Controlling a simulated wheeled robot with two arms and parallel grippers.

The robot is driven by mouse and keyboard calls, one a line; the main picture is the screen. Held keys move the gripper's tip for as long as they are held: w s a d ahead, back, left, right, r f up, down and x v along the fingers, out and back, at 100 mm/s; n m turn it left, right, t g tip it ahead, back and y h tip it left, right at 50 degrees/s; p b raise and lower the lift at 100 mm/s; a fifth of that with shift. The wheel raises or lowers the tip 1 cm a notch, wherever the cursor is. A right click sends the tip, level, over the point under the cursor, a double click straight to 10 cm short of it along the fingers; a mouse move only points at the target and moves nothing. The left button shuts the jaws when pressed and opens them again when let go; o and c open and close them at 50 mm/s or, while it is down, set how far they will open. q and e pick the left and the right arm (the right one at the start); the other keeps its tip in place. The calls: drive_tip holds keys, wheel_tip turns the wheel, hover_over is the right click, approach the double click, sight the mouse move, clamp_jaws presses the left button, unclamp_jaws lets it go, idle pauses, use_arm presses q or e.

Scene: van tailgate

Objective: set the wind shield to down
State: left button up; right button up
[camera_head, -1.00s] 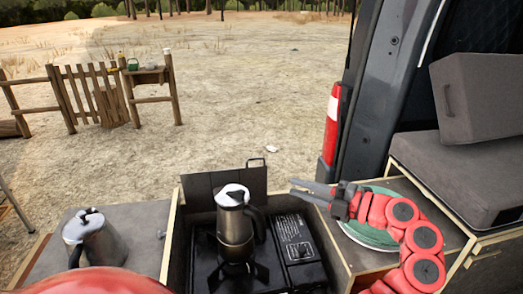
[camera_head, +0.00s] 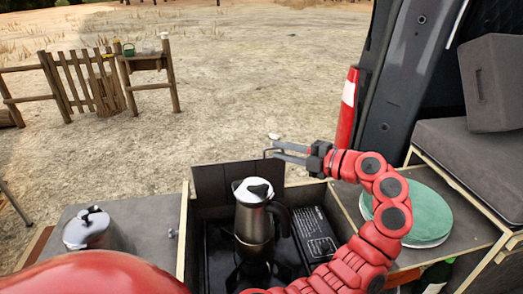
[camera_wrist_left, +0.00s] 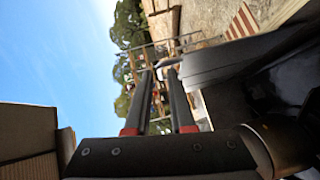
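The wind shield (camera_head: 214,182) is a dark panel standing upright along the back of the black camp stove (camera_head: 217,248). A steel moka pot (camera_head: 254,215) with a black handle stands on the stove and hides part of the wind shield. My left gripper (camera_head: 272,151) is open and empty, pointing left just above and beyond the right end of the shield, with no clear contact. In the left wrist view, its two fingers (camera_wrist_left: 160,98) are apart with nothing between them. A dark panel (camera_wrist_left: 240,62), likely the shield, is beside them. My right gripper is not in view.
A steel pot (camera_head: 88,230) stands on the left counter (camera_head: 145,222). The van's pillar (camera_head: 400,85) and grey cushions (camera_head: 480,155) are at right. Open ground lies beyond the tailgate.

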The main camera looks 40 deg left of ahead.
sight(275, 149)
use_arm(q)
drive_tip(key=shift+s+a+f, duration=0.1)
drive_tip(key=shift+a+f, duration=0.05)
drive_tip(key=shift+a, duration=0.6)
drive_tip(key=shift+a+f, duration=0.1)
drive_tip(key=shift+a, duration=0.65)
clamp_jaws()
